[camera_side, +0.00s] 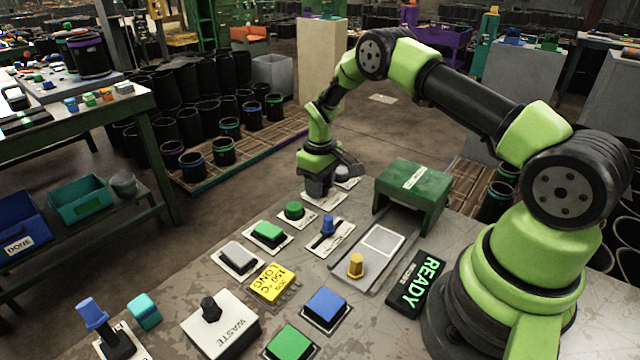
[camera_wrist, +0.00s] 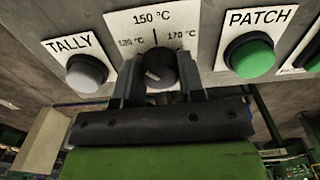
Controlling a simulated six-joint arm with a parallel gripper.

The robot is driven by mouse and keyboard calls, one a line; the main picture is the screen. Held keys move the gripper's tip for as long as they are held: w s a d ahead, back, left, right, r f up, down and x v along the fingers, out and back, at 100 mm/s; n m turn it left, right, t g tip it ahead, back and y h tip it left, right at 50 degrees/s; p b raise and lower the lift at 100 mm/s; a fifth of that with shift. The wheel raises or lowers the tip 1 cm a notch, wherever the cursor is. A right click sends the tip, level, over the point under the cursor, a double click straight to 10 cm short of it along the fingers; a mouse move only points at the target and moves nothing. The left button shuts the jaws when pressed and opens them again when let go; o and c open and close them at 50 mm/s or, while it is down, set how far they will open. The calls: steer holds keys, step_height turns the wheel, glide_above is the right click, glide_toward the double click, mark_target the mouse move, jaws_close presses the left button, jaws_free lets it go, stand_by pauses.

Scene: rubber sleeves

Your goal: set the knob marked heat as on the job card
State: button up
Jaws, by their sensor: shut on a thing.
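The black heat knob (camera_wrist: 158,70) sits on a white plate (camera_wrist: 118,24) in the wrist view, with marks at 150 °C on top, 170 °C at right and a lower value, hard to read, at left. A pale mark shows on the knob's face; its exact aim is unclear. My gripper (camera_wrist: 157,85) is shut on the knob, one finger on each side. In the side view my gripper (camera_side: 322,186) points down at the panel and hides the knob. The yellow job card (camera_side: 271,283) reads LONG and 150 °C, with a small, less clear line.
A grey TALLY button (camera_wrist: 87,72) and a green PATCH button (camera_wrist: 249,55) flank the knob. A blue-handled lever (camera_side: 328,226), a green housing (camera_side: 412,190), a yellow knob (camera_side: 356,265) and a WASTE box (camera_side: 235,335) stand on the bench.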

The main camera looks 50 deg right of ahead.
steer(key=m, duration=0.4)
steer(key=shift+m, duration=1.9)
steer(key=o, duration=0.9)
step_height(320, 180, up, 10)
steer(key=shift+f, duration=0.1)
